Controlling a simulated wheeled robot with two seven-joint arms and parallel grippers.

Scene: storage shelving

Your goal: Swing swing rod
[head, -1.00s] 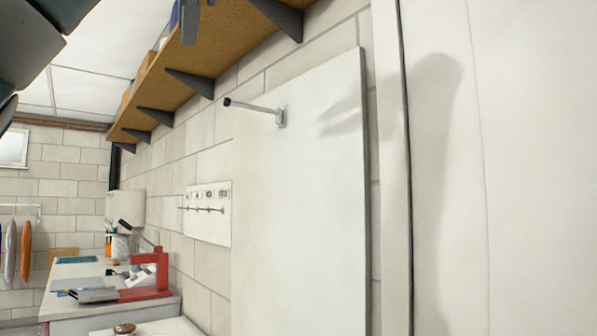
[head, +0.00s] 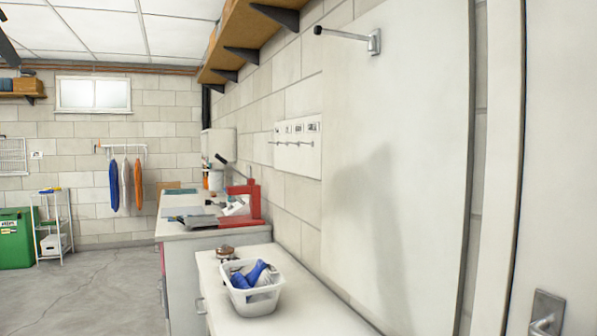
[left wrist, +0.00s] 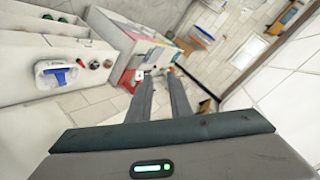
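The swing rod (head: 345,36) is a thin metal rod with a black ball at its free end. It sticks out to the left from a small metal mount on a tall white panel (head: 410,130) in the head view. My left gripper shows in the left wrist view (left wrist: 158,78) with its two long dark fingers apart and nothing between them. In the head view only a dark piece of my own arm or gripper (head: 8,48) shows at the top left edge, apart from the rod. The right gripper is not in view.
A white cabinet (head: 215,285) with a basket (head: 252,300) of blue and white items stands below. A red tool (head: 252,205) stands on a farther counter. A brown shelf (head: 235,30) runs along the wall above. A door with a metal handle (head: 546,315) is at the right. Floor is open at left.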

